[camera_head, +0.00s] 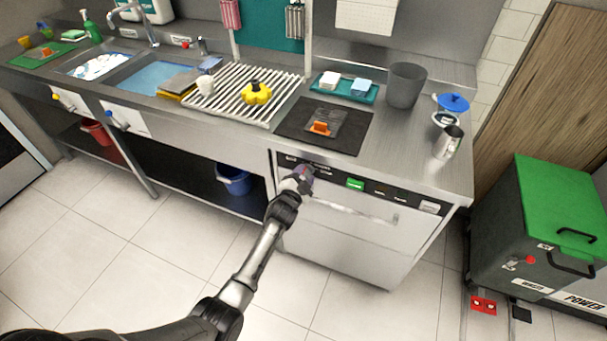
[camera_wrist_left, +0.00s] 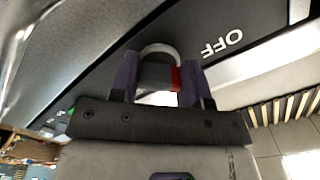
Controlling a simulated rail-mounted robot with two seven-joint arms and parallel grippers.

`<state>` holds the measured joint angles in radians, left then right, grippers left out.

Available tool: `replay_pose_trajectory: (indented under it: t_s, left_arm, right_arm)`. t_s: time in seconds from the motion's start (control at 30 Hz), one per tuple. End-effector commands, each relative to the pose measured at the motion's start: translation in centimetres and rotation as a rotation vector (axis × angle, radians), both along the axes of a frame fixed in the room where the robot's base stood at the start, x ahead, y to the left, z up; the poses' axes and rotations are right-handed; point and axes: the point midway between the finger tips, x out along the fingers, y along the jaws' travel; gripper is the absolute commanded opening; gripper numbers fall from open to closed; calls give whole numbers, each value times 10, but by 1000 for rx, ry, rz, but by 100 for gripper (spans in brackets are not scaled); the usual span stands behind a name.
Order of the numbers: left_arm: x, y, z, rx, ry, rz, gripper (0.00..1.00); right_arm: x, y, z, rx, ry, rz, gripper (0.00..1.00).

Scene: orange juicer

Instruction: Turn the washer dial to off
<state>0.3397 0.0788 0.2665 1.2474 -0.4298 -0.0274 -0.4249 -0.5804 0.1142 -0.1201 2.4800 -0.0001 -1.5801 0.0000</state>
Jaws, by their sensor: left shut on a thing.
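The washer (camera_head: 345,238) is a steel undercounter machine with a black control strip across its top front. My left gripper (camera_head: 304,174) is at the left part of that strip in the head view and covers the dial there. In the left wrist view the dial (camera_wrist_left: 155,72) is dark with a pale rounded rim and a red mark on its right side. The purple-padded fingers of my left gripper (camera_wrist_left: 157,88) are shut on the dial, one on each side. An OFF label (camera_wrist_left: 222,44), upside down in this view, is printed right of the dial. My right gripper is not in view.
The steel counter (camera_head: 425,173) above the washer holds a black mat (camera_head: 292,130), a ribbed drainer (camera_head: 228,85) and a grey bin (camera_head: 406,86). The tiled floor (camera_head: 180,262) in front is clear.

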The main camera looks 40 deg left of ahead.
Motion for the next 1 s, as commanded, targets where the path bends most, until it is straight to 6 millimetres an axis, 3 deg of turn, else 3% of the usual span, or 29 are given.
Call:
replay_pose_trajectory:
  t_s: [0.73,0.77,1.0]
  left_arm:
    - [0,0,0,-69,-22,0,19]
    - [0,0,0,-68,-22,0,45]
    - [0,0,0,-67,-21,0,68]
  right_arm:
    - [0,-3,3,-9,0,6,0]
    - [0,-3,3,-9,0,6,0]
    - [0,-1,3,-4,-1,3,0]
